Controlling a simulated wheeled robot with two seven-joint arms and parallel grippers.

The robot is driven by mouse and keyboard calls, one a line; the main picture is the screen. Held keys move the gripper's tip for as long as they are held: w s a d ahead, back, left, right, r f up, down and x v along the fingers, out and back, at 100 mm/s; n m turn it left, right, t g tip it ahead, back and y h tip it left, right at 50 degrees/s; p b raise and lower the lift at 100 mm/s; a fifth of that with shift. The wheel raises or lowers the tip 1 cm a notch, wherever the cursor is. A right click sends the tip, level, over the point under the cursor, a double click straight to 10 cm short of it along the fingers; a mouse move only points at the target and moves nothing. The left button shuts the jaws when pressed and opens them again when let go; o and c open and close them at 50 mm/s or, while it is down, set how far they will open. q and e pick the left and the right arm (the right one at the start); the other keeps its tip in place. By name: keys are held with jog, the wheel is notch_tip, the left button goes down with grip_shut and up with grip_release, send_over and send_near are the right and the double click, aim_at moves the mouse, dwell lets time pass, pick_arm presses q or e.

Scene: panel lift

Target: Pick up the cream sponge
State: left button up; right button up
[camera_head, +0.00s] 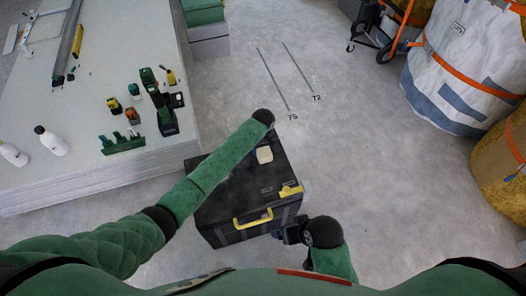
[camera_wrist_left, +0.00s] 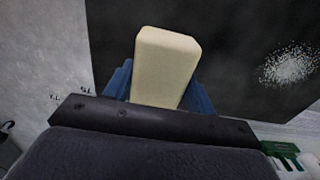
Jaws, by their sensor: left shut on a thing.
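The cream sponge (camera_head: 264,155) shows above the dark toolbox (camera_head: 225,200), near its far end. In the left wrist view the sponge (camera_wrist_left: 165,65) stands between the blue fingers of my left gripper (camera_wrist_left: 160,92), which is shut on it. In the head view my left wrist hides most of that gripper. I cannot tell whether the sponge touches the lid. My right gripper (camera_head: 291,232) is a dark shape beside the toolbox's near right corner; its opening is too small to make out.
The toolbox has a yellow handle (camera_head: 253,219) and a yellow piece (camera_head: 290,191) on its right side. A pale stack of panels (camera_head: 60,185) at left carries white bottles (camera_head: 50,141), a green drill (camera_head: 158,103) and small tools. The floor between is clear.

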aim_at(263, 149)
pick_arm(q)
notch_tip(263, 149, up, 3)
jog(key=shift+r, duration=0.1)
jog(key=s+d+r, duration=0.2)
jog(key=s+r, duration=0.4)
jog(key=s, duration=0.5)
jog(key=shift+s+r, duration=0.25)
jog(key=shift+r, duration=0.1)
jog(key=shift+d, duration=0.1)
